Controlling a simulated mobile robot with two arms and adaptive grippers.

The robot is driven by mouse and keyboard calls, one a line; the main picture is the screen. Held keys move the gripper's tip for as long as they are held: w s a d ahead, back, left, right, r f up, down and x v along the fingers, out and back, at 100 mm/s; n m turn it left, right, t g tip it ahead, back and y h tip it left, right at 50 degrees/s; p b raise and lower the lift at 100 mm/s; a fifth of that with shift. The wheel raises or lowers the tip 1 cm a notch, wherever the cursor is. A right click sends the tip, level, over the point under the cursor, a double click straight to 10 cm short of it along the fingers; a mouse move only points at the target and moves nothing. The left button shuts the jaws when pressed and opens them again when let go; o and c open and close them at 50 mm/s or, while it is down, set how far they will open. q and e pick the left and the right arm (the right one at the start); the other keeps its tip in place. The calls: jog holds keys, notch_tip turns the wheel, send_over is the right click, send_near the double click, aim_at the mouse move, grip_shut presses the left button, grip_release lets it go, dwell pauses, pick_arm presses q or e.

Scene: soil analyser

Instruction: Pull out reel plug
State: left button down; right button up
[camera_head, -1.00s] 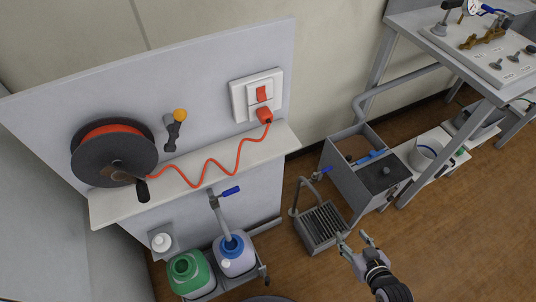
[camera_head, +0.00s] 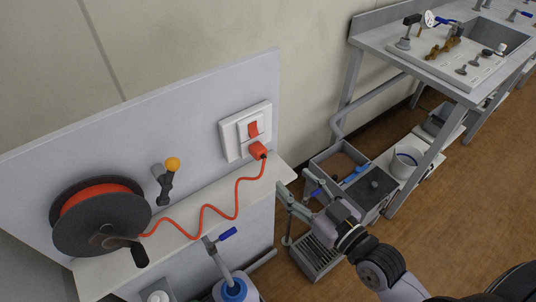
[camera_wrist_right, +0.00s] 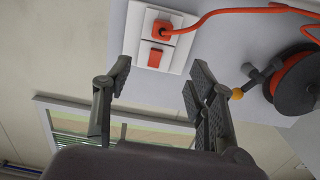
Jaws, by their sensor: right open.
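The red reel plug (camera_head: 258,150) sits in the lower part of the white wall socket (camera_head: 232,139), below a red switch (camera_head: 253,128). Its red cord (camera_head: 205,212) runs in waves along the shelf to the dark cable reel (camera_head: 100,218) at the left. In the right wrist view the plug (camera_wrist_right: 162,29) shows above the switch, and the cord leaves it to the right. My right gripper (camera_head: 294,190) is open and empty, to the right of the plug and below it, apart from it. Its spread fingers (camera_wrist_right: 158,85) show in the wrist view. My left gripper is out of view.
A lever with a yellow knob (camera_head: 172,164) stands out from the panel between reel and socket. The white shelf (camera_head: 268,184) juts out below the plug. A blue-handled tap (camera_head: 226,234) is below the shelf. A grey sink bench (camera_head: 378,40) stands at the right.

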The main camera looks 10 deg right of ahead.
aim_at(262, 152)
jog(key=p+x, duration=0.1)
jog(key=x, duration=1.2)
jog(key=shift+w+a+f, duration=0.1)
jog(key=shift+w+a, duration=0.05)
jog(key=shift+w, duration=0.15)
jog(key=shift+c, duration=0.2)
grip_shut()
jog(key=c, duration=0.7)
grip_release()
grip_shut()
jog(key=shift+s+p, duration=0.15)
jog(key=shift+p, duration=0.2)
jog(key=shift+s+d, duration=0.2)
jog(key=shift+s, duration=0.15)
